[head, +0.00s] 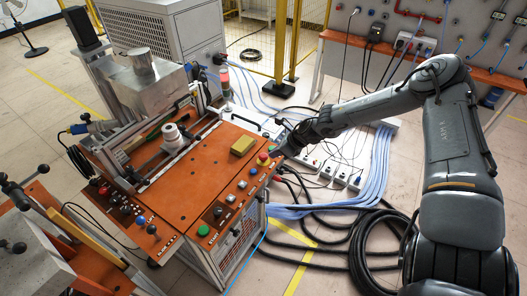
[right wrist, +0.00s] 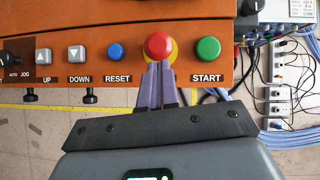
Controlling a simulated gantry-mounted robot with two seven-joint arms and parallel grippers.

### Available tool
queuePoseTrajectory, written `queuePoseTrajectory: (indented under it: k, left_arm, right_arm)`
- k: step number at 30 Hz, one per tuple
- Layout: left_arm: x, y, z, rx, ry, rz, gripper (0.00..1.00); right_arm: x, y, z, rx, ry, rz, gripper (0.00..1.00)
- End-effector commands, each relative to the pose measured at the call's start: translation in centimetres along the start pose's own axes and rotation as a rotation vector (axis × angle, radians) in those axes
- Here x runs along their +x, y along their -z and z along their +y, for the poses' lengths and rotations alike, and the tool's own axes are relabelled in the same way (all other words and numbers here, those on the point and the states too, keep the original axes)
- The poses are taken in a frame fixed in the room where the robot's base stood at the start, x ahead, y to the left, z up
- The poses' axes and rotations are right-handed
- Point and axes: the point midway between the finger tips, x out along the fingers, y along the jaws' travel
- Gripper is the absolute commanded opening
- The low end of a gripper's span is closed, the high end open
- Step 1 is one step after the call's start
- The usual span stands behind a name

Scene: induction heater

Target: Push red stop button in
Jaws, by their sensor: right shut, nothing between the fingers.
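The red stop button (right wrist: 158,45) is a round red cap on a yellow base, set on the orange panel (right wrist: 80,36) between the blue RESET button (right wrist: 116,51) and the green START button (right wrist: 208,48). In the head view, the red button (head: 263,156) sits near the machine's right edge. My right gripper (right wrist: 156,72) is shut and empty. Its purple-grey fingertips are just below the red cap in the right wrist view and overlap the yellow base; I cannot tell whether they touch it. In the head view, my right gripper (head: 277,152) reaches in from the right. My left gripper is out of view.
Grey UP (right wrist: 43,55) and DOWN (right wrist: 76,53) buttons lie farther left on the panel. A yellow block (head: 243,145) stands on the orange top. Power strips (head: 340,172) and blue cables (head: 372,175) lie on the floor to the right.

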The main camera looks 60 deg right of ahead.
Motion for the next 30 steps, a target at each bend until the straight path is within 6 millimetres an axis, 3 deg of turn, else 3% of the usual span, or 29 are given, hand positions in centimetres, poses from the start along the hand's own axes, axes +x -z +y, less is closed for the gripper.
queuePoseTrajectory:
  k: [16,30]
  left_arm:
    - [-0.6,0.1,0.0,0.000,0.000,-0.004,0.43]
    - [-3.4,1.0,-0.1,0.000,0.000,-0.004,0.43]
  right_arm:
    - [-0.8,0.0,0.0,-0.002,0.000,0.000,0.00]
    - [-6.8,-0.2,0.0,-0.004,0.001,-0.002,0.00]
